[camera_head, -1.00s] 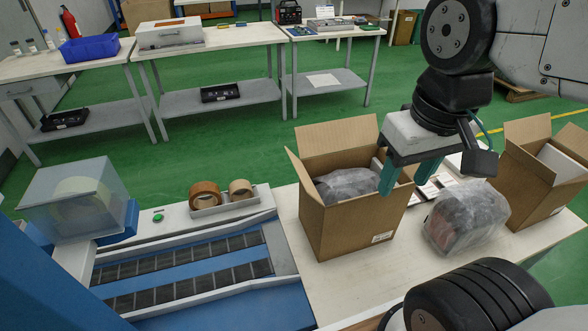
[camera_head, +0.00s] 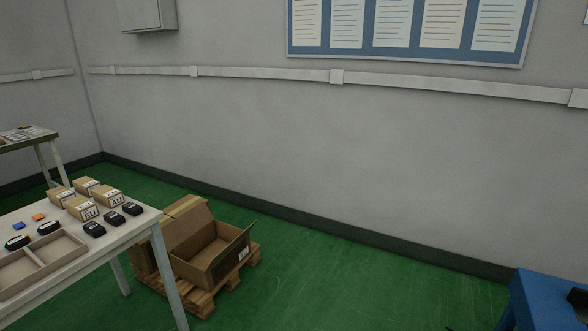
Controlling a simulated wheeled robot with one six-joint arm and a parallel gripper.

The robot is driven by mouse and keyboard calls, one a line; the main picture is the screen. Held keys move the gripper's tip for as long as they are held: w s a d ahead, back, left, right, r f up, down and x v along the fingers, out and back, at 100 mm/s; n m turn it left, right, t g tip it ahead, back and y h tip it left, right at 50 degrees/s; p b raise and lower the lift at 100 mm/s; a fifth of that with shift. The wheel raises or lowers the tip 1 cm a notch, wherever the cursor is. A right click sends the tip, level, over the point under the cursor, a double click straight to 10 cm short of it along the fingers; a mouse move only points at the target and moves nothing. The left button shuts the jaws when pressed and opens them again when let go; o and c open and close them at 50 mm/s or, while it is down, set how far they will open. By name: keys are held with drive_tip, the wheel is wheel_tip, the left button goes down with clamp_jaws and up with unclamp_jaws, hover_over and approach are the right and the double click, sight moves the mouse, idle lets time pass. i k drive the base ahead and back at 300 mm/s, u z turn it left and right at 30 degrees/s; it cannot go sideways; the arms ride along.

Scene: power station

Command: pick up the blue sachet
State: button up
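I see no blue sachet in the head view. My gripper is not in view either. A small blue item (camera_head: 19,226) lies on the white table (camera_head: 110,262) at the left, beside a small orange item (camera_head: 39,217). It is too small to tell what it is.
The table also holds several small labelled boxes (camera_head: 82,208), black devices (camera_head: 94,229) and a divided tray (camera_head: 42,262). Cardboard boxes (camera_head: 212,262) sit on a pallet (camera_head: 202,302) beside it. A blue surface (camera_head: 540,300) stands at lower right. Green floor between is clear.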

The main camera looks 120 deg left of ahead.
sight(17, 225)
drive_tip(key=u, duration=2.7)
drive_tip(key=i, duration=0.55)
drive_tip(key=u, duration=5.4)
drive_tip(key=i, duration=1.2)
